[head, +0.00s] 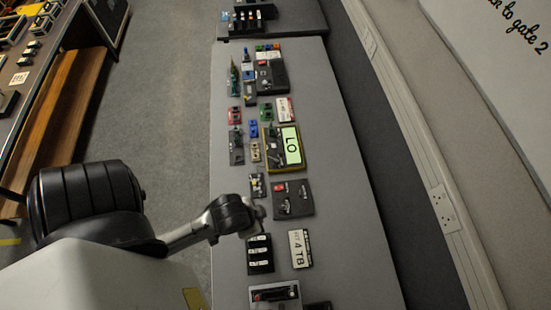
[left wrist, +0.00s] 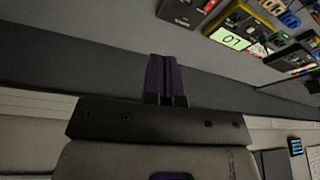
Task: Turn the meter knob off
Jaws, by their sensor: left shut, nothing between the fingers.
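The meter (head: 276,150) is a black and yellow box with a lit green display reading LO, lying on the grey bench in the head view. Its knob is too small to make out, including its setting. The meter (left wrist: 229,38) also shows at the upper right of the left wrist view. My left gripper (head: 258,214) is over the bench, nearer than the meter and apart from it. In the left wrist view its fingers (left wrist: 166,76) are together with nothing between them. My right gripper is not in view.
A black box with a red switch (head: 293,199) lies between my left gripper and the meter. A black block with white switches (head: 260,254) and a "4 TB" label plate (head: 300,248) are nearer. Several small parts crowd around the meter. The bench's right strip (head: 345,200) is clear.

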